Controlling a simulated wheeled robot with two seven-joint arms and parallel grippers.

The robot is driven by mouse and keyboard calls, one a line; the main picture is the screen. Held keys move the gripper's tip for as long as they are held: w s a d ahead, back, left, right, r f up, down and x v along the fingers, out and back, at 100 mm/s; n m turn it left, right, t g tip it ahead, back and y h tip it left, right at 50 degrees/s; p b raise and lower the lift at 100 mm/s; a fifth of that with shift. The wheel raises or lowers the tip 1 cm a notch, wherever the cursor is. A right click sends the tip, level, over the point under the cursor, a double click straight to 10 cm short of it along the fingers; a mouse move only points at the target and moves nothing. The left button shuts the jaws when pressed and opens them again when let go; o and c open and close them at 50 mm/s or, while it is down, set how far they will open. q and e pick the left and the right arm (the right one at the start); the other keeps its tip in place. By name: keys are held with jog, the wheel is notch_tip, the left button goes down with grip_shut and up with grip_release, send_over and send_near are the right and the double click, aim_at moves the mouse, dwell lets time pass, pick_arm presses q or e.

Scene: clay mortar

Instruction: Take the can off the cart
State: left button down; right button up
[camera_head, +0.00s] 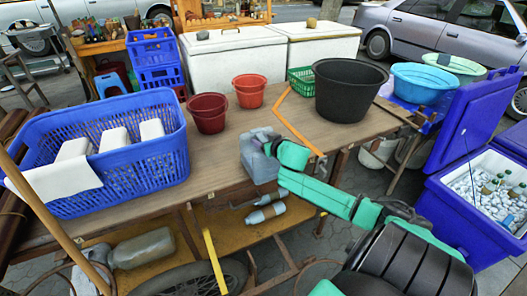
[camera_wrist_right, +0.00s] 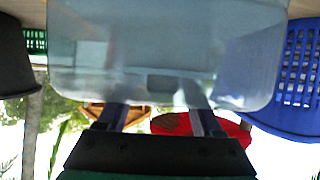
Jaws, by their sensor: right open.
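The can (camera_head: 259,168) is a grey-blue, translucent jerry can standing on the wooden cart (camera_head: 222,178) near its front edge. My right gripper (camera_head: 263,145) is at the top of the can, with its green arm coming in from the lower right. In the right wrist view the can (camera_wrist_right: 95,55) fills the upper middle, very close. The two fingers of the right gripper (camera_wrist_right: 160,98) are spread apart and reach to the can. Whether they touch it I cannot tell. My left gripper is in neither view.
On the cart, a blue basket (camera_head: 130,165) stands left, a dark red bucket (camera_head: 207,113) and an orange bucket (camera_head: 249,91) behind, and a black tub (camera_head: 347,91) right. An orange bar (camera_head: 297,124) lies right of the can. A blue cooler (camera_head: 465,200) stands right.

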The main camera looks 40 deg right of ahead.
jog(key=shift+r, duration=0.1)
grip_shut()
dwell(1.1)
jog(key=shift+r, duration=0.1)
